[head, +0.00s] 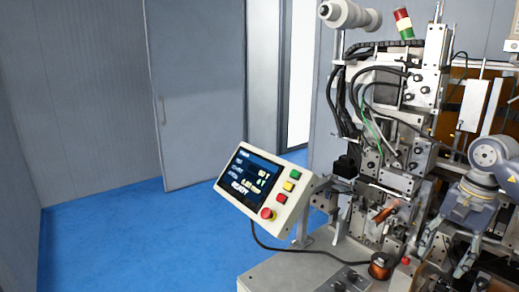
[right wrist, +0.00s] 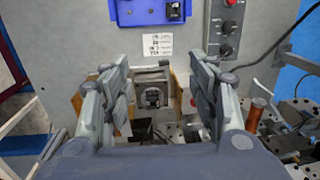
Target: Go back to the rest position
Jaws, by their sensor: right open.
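My right gripper (head: 446,254) hangs at the lower right of the head view, in front of the coil winder (head: 395,110). Its two fingers are spread apart. In the right wrist view the right gripper (right wrist: 158,95) is open, with nothing held between its fingers. A grey block with a dark square face (right wrist: 153,92) shows beyond the gap. My left gripper is in neither view.
A control panel (head: 262,190) with a lit screen reading READY stands left of the winder. A copper spool (head: 381,266) sits on the machine's base; a copper cylinder (right wrist: 256,112) shows in the wrist view. The blue floor (head: 130,245) at left is clear.

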